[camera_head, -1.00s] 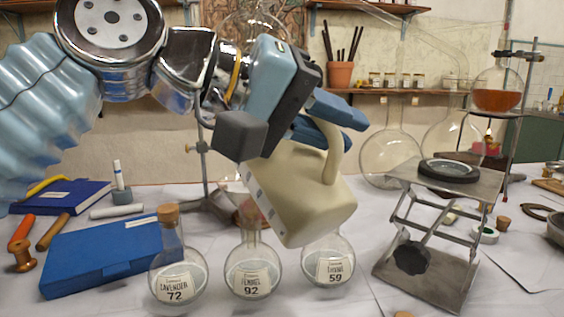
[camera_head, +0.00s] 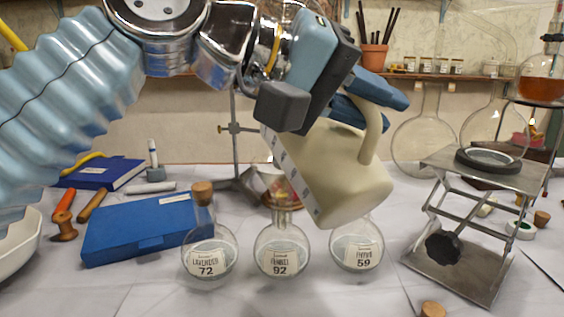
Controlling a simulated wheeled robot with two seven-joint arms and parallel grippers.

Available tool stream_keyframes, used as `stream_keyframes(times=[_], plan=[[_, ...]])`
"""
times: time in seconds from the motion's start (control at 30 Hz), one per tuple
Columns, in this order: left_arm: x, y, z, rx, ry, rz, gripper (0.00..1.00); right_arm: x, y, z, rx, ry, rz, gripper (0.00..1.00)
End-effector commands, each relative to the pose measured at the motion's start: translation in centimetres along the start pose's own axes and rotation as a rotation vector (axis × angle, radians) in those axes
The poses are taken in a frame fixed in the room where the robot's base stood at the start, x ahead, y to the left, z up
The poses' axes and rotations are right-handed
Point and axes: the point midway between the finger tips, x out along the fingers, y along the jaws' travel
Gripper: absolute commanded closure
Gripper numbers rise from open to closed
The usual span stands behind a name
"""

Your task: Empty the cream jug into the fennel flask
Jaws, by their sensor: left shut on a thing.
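My left gripper (camera_head: 350,105) is shut on the handle of the cream jug (camera_head: 345,180). The jug is tilted in the air, with a row of dark marks down its left edge. I cannot make out its mouth or what is inside. The fennel flask (camera_head: 282,262), round clear glass labelled 92, stands upright on the table below and left of the jug, apart from it. A stream between them is not visible. The thyme flask (camera_head: 357,258), labelled 59, stands under the jug, which hides its neck. My right gripper is not in view.
The corked lavender flask (camera_head: 208,262) stands left of the fennel flask. A blue case (camera_head: 140,232) lies further left. A metal lab jack (camera_head: 465,240) stands at right, a loose cork (camera_head: 432,310) in front. A retort stand (camera_head: 235,160) rises behind. The front table is mostly clear.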

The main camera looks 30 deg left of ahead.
Motion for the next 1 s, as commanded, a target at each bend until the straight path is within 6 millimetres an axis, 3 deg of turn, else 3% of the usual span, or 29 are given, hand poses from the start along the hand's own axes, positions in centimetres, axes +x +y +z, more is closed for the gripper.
stream_keyframes(times=[1.0], plan=[[-0.34,0.30,-0.48,-0.029,-0.006,0.013,1.00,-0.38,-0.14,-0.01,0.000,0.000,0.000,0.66]])
